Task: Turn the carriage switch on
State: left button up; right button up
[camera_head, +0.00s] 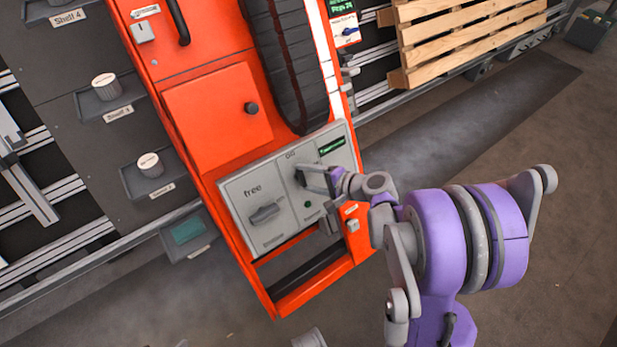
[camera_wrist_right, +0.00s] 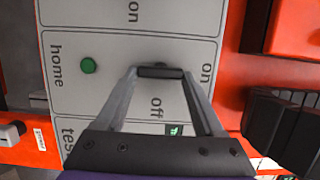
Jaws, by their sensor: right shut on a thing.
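The grey control panel (camera_head: 285,190) on the orange carriage carries a dark switch handle (camera_wrist_right: 160,72) with "on" above it and "off" to its right, as the panel reads. My right gripper (camera_head: 301,177) is shut on this handle, with one finger at each end of it in the right wrist view (camera_wrist_right: 160,75). The handle's long side lies in line with the "on" label (camera_wrist_right: 207,73). The fingers hide its ends, so I cannot tell which end is the pointer. My left gripper is not in view.
A second knob (camera_head: 264,214) under "free" sits left on the same panel. A green button (camera_head: 307,204) is just below the gripped switch. An orange handle frame (camera_head: 320,284) lies below the panel. Shelves with cups (camera_head: 150,165) stand left; wooden pallets (camera_head: 465,40) are behind right.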

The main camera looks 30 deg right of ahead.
jog(key=o, duration=1.4)
jog(key=p+v, duration=0.1)
jog(key=v, duration=1)
jog(key=shift+p, duration=0.4)
